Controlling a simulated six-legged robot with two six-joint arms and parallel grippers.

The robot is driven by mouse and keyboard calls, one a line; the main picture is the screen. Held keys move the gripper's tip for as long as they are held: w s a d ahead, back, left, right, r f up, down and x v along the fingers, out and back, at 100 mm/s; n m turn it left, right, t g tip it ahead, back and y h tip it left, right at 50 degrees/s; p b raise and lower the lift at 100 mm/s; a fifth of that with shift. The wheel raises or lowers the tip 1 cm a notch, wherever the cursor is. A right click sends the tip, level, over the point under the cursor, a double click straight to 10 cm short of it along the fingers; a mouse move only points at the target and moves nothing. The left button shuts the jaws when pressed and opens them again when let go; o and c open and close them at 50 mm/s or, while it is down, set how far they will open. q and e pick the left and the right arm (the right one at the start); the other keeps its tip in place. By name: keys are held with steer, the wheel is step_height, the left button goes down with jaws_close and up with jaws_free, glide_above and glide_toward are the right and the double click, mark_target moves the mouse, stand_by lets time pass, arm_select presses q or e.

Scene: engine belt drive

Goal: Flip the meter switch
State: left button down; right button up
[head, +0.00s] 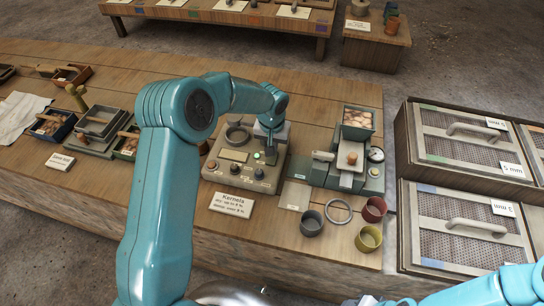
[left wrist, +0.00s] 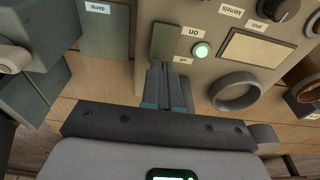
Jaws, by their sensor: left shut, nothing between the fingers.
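The meter (head: 212,172) is a beige-grey box on the bench, with dark knobs along its front, a display panel, a ring on top and a lit green lamp (head: 257,155). The left wrist view shows its panel (left wrist: 225,72) close up, with the lit lamp (left wrist: 201,50), an "on" label (left wrist: 193,31) and a smaller label (left wrist: 182,60). My left gripper (left wrist: 166,68) is shut and empty, its fingertips at the lower end of a dark olive switch plate (left wrist: 165,40). The fingers hide any lever; contact cannot be told.
Right of the meter stands a green-grey machine (head: 322,172) with a hopper and gauge. Small cups (head: 311,222) and a metal ring (head: 338,211) lie in front of it. A "Kernels" card (head: 232,204) stands before the meter. Mesh-topped crates (head: 465,233) are at the right.

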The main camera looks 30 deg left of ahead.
arm_select(q)
steer(key=shift+s+f+b, duration=0.1)
steer(key=shift+f+b, duration=0.85)
steer(key=shift+f, duration=0.05)
stand_by(0.3)
steer(key=shift+r, duration=0.15)
steer(key=shift+r+p, duration=0.5)
steer(key=shift+r, duration=0.1)
steer(key=shift+r+p, duration=1.35)
steer(key=shift+r, duration=1.5)
